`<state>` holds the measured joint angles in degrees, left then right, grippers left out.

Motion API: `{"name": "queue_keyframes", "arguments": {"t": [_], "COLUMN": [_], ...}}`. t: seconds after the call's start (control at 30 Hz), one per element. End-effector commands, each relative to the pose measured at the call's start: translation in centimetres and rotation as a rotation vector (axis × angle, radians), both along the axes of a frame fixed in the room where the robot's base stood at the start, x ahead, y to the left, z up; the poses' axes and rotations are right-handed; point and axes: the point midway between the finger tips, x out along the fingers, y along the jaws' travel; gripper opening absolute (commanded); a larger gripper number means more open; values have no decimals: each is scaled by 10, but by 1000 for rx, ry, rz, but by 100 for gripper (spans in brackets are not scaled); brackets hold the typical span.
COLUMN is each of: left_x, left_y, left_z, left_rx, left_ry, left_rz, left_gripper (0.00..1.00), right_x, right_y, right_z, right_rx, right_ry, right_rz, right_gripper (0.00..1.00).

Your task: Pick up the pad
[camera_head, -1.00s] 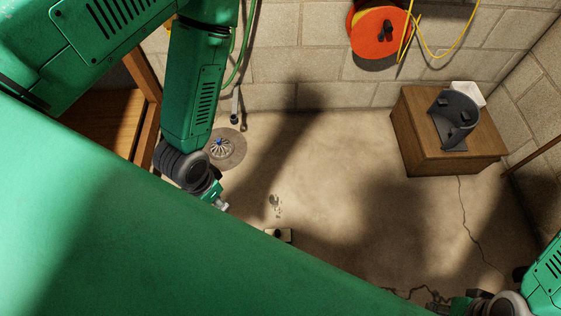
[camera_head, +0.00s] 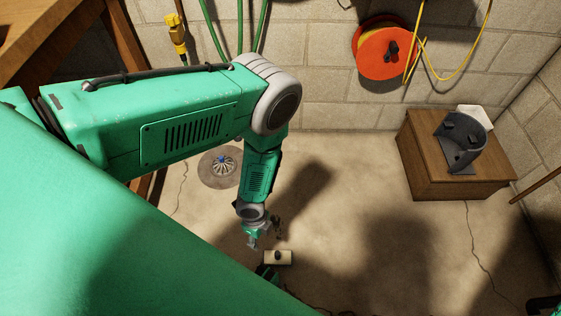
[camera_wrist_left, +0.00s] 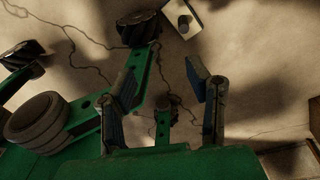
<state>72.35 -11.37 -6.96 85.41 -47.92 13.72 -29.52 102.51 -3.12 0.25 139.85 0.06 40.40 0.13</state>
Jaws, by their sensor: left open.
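The pad appears to be a small pale rectangular block with a dark round knob (camera_head: 288,258), lying on the floor at the lower middle of the head view. It also shows at the top of the left wrist view (camera_wrist_left: 195,9). My left gripper (camera_head: 265,239) hangs pointing down, just above and left of the pad in the head view. In the left wrist view its fingers (camera_wrist_left: 163,78) are spread and empty, and the pad shows beyond them, apart from them. My right gripper cannot be made out.
A wooden box (camera_head: 450,170) with a dark curved bracket (camera_head: 461,143) stands at the right. A floor drain (camera_head: 219,167) lies behind my left arm. An orange reel (camera_head: 385,52) hangs on the block wall. Open floor lies right of the pad.

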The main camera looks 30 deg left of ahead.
Motion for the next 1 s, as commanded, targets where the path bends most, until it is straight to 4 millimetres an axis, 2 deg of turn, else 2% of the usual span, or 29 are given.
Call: {"name": "queue_keyframes", "arguments": {"t": [0.03, 0.2, 0.4, 0.57, 0.8, 1.0], "left_x": [4, 22, 37, 39, 38, 39], "left_y": [-6, -19, -29, -30, -29, -30], "left_z": [-22, -69, -93, -109, -153, -176], "left_rx": [2, 31, 63, 68, 66, 67], "left_ry": [-14, -69, -114, -121, -120, -121], "left_rz": [-117, -481, -708, -735, -731, -731], "left_gripper": [45, 45, 45, 45, 45, 45], "right_x": [0, 0, 0, 0, 0, 0], "right_y": [0, 0, 0, 0, 0, 0], "right_z": [-5, -13, -18, -29, -65, -85], "right_rx": [0, 0, 0, 0, 0, 0], "right_ry": [0, 0, 0, 0, 0, 0], "right_rz": [0, 0, 0, 0, 0, 0], "right_gripper": [40, 40, 40, 40, 40, 40]}}
